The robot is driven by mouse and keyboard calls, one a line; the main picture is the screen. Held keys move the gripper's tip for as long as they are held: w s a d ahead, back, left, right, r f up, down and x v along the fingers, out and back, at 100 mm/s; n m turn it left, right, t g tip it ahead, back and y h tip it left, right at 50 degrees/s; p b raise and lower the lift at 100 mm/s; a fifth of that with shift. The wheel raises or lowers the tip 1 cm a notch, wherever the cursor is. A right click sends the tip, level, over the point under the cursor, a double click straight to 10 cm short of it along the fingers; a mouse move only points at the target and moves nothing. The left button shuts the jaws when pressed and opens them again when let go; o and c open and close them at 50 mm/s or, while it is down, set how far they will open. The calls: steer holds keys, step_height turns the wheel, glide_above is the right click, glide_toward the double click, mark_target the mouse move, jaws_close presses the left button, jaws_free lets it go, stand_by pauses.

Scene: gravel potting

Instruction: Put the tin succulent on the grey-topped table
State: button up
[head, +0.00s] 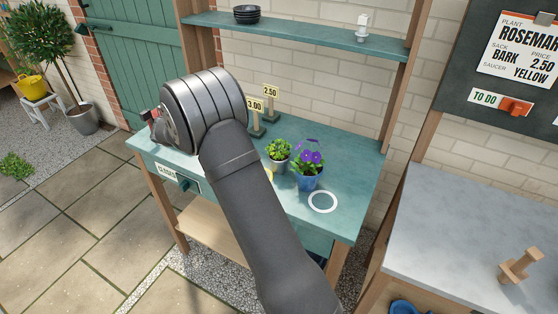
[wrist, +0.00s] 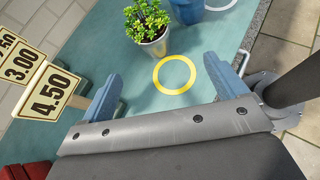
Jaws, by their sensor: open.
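The tin succulent (head: 279,151) is a leafy green plant in a pale metal pot. It stands upright on the teal bench (head: 355,165), left of a purple-flowered plant in a blue pot (head: 308,178). In the wrist view the succulent (wrist: 149,24) is at the top centre, beyond my fingertips. My gripper (wrist: 162,70) is open and empty, its blue fingers either side of a yellow ring (wrist: 158,83) on the bench. In the head view my wrist hides most of the gripper. The grey-topped table (head: 450,225) is at the right, apart from the bench.
A white ring (head: 323,211) marks the bench's front right. Price signs (wrist: 50,94) stand close to my left finger. A wooden tool (head: 520,266) sits on the grey top, which is otherwise clear where visible. A shelf (head: 300,34) overhangs the bench's back.

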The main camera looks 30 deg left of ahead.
mark_target(274, 155)
steer(key=shift+n+t, duration=0.7)
steer(key=shift+t, duration=0.2)
steer(key=x, duration=1)
steer(key=shift+a+f, duration=0.2)
steer(key=shift+f, duration=0.05)
steer(key=shift+r+x, duration=0.2)
steer(key=shift+x, duration=2.45)
steer(key=c, duration=1.3)
steer(key=shift+o, duration=0.2)
step_height(274, 155, up, 10)
steer(key=shift+f, duration=0.15)
steer(key=shift+w+d+r, duration=0.2)
steer(key=shift+d+r, duration=0.05)
steer(key=w+d+r+n+t+y, duration=0.1)
steer(key=w+d, duration=0.5)
steer(key=d, duration=0.3)
steer(key=w+d+n+t+y, duration=0.1)
steer(key=w+d, duration=0.4)
steer(key=d, duration=0.4)
steer(key=s+d+f+n+y, duration=0.1)
steer(key=d+f, duration=0.2)
steer(key=d, duration=0.5)
steer(key=s+d+f+n+t+y, duration=0.1)
steer(key=s+d+f+n+y, duration=0.1)
steer(key=d, duration=0.6)
steer(key=shift+d+f+n, duration=0.2)
steer(key=shift+f+n, duration=0.1)
steer(key=shift+f, duration=0.25)
